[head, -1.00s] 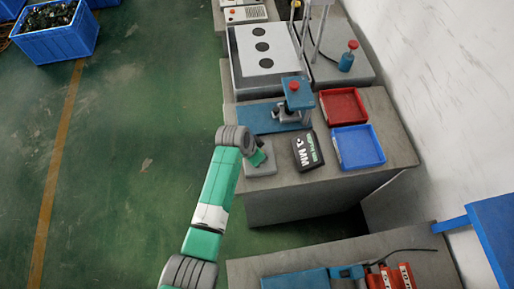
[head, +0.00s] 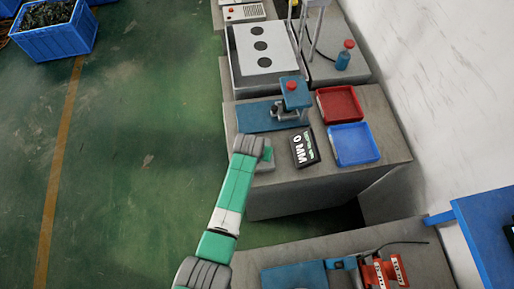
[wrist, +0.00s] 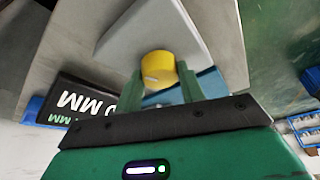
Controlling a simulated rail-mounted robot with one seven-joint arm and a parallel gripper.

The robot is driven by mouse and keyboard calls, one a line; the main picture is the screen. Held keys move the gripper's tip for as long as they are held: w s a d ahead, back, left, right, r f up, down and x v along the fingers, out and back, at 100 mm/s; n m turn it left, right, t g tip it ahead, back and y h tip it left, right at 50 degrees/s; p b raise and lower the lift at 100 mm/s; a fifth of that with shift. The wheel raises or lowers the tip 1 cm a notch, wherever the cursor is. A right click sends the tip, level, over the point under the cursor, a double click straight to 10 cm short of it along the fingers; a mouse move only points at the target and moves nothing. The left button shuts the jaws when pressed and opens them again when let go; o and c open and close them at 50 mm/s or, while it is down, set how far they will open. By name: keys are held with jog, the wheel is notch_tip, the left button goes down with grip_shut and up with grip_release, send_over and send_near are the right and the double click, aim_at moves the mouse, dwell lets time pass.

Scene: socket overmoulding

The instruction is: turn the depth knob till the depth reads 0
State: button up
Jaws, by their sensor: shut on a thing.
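The depth knob (wrist: 158,66) is a yellow round knob with a pale mark on its face, on a grey sloped box (wrist: 217,35) in the wrist view. My gripper (wrist: 161,78) is shut on the knob, with one green finger on each side. In the head view my gripper (head: 266,154) is over the grey box (head: 265,167) at the bench's left edge and hides the knob. The black depth display (head: 304,148) beside it reads 0 MM. The display also shows partly in the wrist view (wrist: 72,92).
A blue press (head: 294,95) with a red top stands behind the display. A red tray (head: 340,104) and a blue tray (head: 354,144) lie to the right. Another bench (head: 300,248) is in front.

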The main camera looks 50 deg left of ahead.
dwell(0.4)
jog(key=o, duration=1)
jog(key=p+v, duration=0.2)
jog(key=v, duration=0.5)
jog(key=shift+s+d+r, duration=0.1)
jog(key=shift+r, duration=0.25)
